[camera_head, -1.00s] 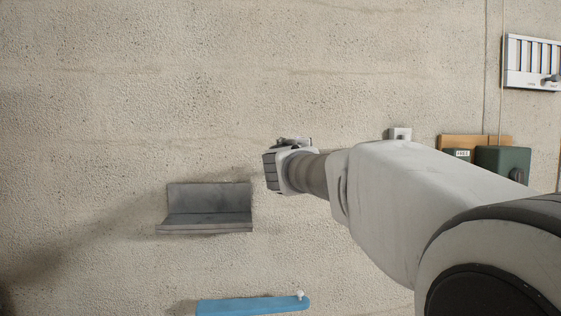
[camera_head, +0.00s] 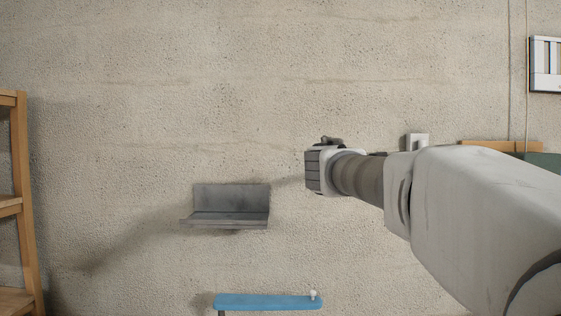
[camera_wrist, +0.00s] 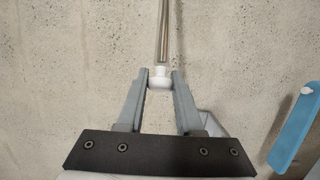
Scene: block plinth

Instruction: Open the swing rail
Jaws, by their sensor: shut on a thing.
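The swing rail shows in the wrist view as a thin metal rod (camera_wrist: 163,30) with a white knob (camera_wrist: 159,82) at its near end, in front of the wall. My gripper (camera_wrist: 160,76) is shut on this knob, one finger on each side. In the head view my gripper (camera_head: 319,170) is in front of the wall, right of and slightly above the grey ledge. Its fingertips and the knob are hidden there. A white block (camera_head: 417,142) on the wall shows above my arm; I cannot tell whether it belongs to the rail.
A grey ledge (camera_head: 231,199) is on the wall left of my gripper. A blue board (camera_head: 265,302) with a small white knob is below it. A wooden rack (camera_head: 22,190) stands at far left. A white panel (camera_head: 546,65) hangs at upper right.

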